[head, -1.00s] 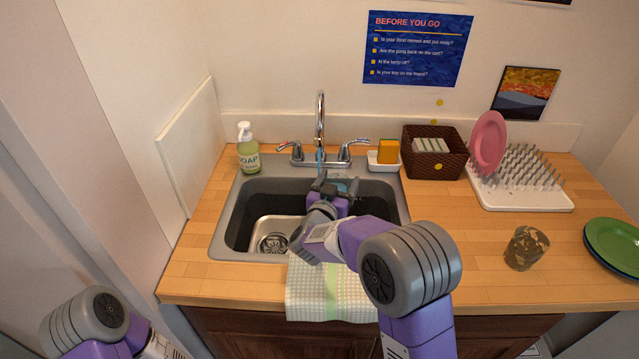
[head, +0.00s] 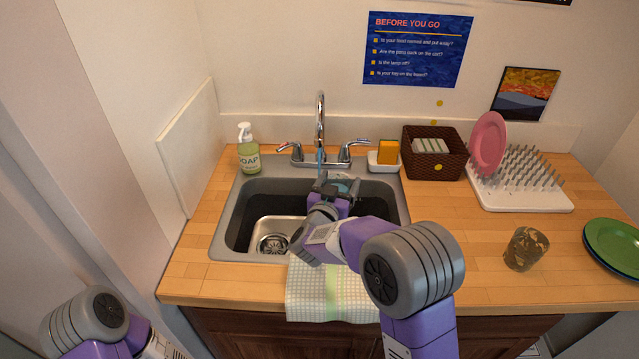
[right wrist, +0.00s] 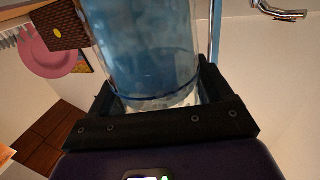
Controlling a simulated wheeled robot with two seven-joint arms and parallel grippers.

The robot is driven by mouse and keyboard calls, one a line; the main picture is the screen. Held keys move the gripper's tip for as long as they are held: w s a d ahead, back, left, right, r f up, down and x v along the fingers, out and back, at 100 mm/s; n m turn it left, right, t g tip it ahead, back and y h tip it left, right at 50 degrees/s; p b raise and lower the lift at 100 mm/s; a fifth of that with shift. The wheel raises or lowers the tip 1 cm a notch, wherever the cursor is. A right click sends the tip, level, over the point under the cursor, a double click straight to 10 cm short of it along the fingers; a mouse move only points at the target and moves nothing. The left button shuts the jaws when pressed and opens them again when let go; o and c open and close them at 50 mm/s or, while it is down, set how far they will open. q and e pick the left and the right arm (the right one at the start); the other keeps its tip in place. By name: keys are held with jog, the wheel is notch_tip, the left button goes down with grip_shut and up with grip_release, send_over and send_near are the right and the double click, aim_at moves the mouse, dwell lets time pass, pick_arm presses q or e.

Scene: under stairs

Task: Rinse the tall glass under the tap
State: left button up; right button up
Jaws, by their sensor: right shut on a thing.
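The tall glass (right wrist: 150,55) is clear and bluish, and fills the top of the right wrist view between my fingers. My right gripper (head: 338,186) is shut on it, over the sink (head: 238,225). In the head view only a pale blue bit of the glass shows behind the gripper. The chrome tap (head: 320,120) stands behind the sink, with a thin blue stream of water (head: 320,158) below its spout. The gripper hides where the stream ends. My left arm shows at the lower left; its gripper is out of view.
A soap bottle (head: 248,150) stands left of the tap. A sponge dish (head: 384,164), a wicker basket (head: 436,166) and a dish rack (head: 520,190) with a pink plate (head: 488,142) stand right. A patterned cup (head: 526,249) and a green plate (head: 614,246) are farther right. A towel (head: 325,292) hangs in front.

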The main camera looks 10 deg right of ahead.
jog(key=shift+s+d+r+p, duration=0.2)
jog(key=shift+s+r+p, duration=0.45)
jog(key=shift+s+r, duration=0.45)
jog(key=shift+s+d+r+p, duration=0.2)
jog(key=shift+s+r+p, duration=0.55)
jog(key=shift+s, duration=0.45)
